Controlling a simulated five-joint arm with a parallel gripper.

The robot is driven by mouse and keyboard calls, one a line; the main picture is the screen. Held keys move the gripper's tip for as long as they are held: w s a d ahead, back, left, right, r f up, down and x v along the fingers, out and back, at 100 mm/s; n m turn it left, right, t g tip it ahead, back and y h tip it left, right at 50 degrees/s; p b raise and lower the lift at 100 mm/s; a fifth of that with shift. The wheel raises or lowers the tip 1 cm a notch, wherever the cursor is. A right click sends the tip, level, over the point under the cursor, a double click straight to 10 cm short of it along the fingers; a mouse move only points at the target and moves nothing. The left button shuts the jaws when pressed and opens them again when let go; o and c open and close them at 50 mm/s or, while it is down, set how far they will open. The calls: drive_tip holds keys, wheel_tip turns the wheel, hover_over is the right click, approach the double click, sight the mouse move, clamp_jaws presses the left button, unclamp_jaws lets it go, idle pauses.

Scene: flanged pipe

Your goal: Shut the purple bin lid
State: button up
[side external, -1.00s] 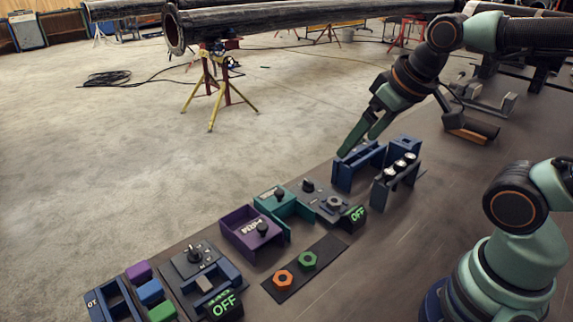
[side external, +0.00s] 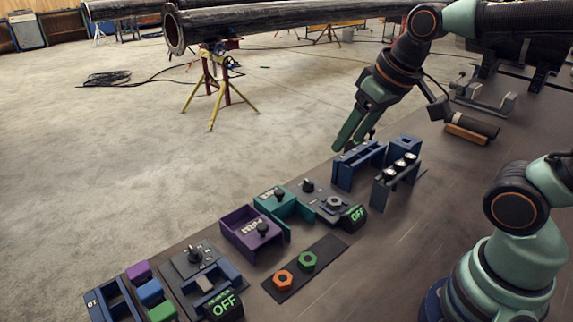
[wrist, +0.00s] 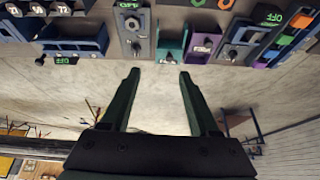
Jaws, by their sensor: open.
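The purple bin (side external: 236,237) stands on the bench among a row of small fixtures, left of the teal bin. A lettered panel with a black knob (side external: 262,229) shows at its top; I cannot tell how far the lid is open. In the wrist view the purple bin (wrist: 203,43) is near the top edge, right of centre, beyond my fingertips. My gripper (side external: 352,144) is open and empty. It hangs beside the blue rack, well right of and apart from the purple bin. The two fingers (wrist: 158,72) also show spread apart in the wrist view.
The teal bin (side external: 290,208) adjoins the purple bin. A switch panel with a green OFF display (side external: 354,214) and the blue rack (side external: 345,177) are right of it. A dark mat with orange and green nuts (side external: 308,260) lies in front. Another switch panel (side external: 193,255) is left.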

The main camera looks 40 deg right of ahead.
drive_tip(key=w+a+f+m+g, duration=0.1)
drive_tip(key=w+a+g, duration=0.2)
drive_tip(key=w+a, duration=0.3)
drive_tip(key=m+g, duration=0.2)
hover_over(261, 225)
wheel_tip(261, 225, down, 6)
drive_tip(key=r, duration=0.1)
drive_tip(key=f, duration=1.2)
drive_tip(key=shift+s+f, duration=0.2)
drive_tip(key=shift+f, duration=0.15)
clamp_jaws()
drive_tip(key=shift+w+r, duration=0.1)
